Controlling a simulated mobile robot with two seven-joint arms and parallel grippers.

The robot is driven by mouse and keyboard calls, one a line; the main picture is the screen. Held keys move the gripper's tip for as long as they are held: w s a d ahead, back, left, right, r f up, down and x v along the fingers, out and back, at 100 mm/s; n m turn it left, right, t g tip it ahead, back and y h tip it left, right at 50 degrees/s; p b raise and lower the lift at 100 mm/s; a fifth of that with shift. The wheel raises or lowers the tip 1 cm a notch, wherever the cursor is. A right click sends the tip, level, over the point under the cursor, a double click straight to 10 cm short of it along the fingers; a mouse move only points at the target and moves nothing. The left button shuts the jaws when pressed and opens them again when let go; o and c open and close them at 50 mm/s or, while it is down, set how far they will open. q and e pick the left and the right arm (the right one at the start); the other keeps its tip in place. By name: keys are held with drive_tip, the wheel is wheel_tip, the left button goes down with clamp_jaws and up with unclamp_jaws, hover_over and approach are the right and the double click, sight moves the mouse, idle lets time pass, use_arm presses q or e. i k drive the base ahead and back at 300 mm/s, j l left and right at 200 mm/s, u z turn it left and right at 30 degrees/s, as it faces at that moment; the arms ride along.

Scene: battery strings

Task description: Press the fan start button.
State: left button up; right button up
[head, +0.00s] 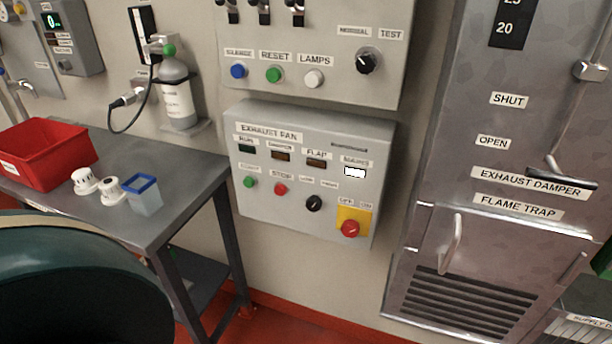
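The grey exhaust fan panel (310,212) is fixed to the wall in the middle of the head view. Its green button (250,182) is at the left of the lower row, under a small label too blurred to read surely. A red stop button (280,189) is just right of it, then a black selector knob (314,203). A red rotary switch (350,229) sits on a yellow plate at the right. The mains lamp (355,172) is lit white; the run lamp (247,149) looks dark. Neither gripper is in view, and nothing covers the green button.
An upper panel (330,98) holds another green button (274,74), labelled reset. A metal table (190,175) at the left bears a red bin (45,152) and small containers. A steel damper cabinet (450,130) with handles stands at the right. The space before the fan panel looks clear.

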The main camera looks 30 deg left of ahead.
sight(247, 182)
drive_tip(key=k+u, duration=0.1)
drive_tip(key=u, duration=1.35)
